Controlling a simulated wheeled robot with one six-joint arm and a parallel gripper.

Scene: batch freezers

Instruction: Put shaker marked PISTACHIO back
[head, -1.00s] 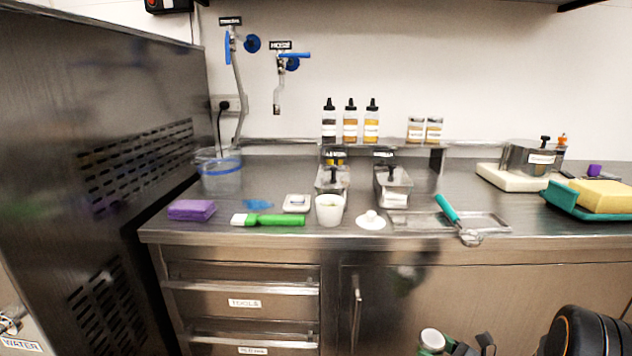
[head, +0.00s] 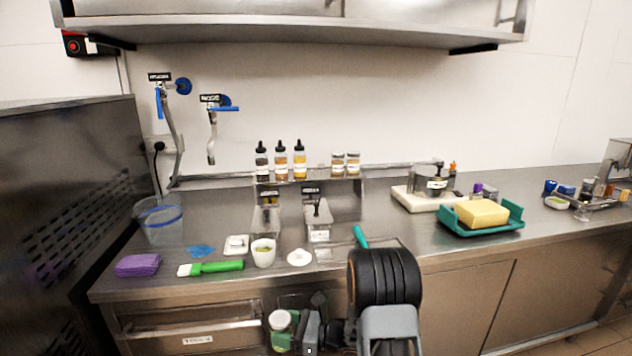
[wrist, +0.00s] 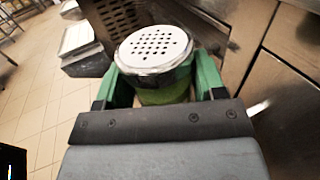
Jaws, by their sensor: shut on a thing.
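My gripper (wrist: 157,80) is shut on a shaker with a perforated metal lid (wrist: 155,48) and green contents, seen from above in the wrist view. In the head view the shaker (head: 281,320) shows at the bottom, in front of the counter's drawers and below the worktop. Its label cannot be read. Two similar shakers (head: 345,163) with tan contents stand on the raised shelf (head: 335,181) at the back of the counter, right of three squeeze bottles (head: 281,161). Bare shelf shows between the bottles and these shakers.
On the front of the worktop are a purple sponge (head: 138,265), a green-handled brush (head: 212,268), a white cup (head: 263,253) and a white lid (head: 300,257). Metal bins (head: 317,222) stand below the shelf. A teal tray (head: 480,226) is at right. A cabinet hangs above.

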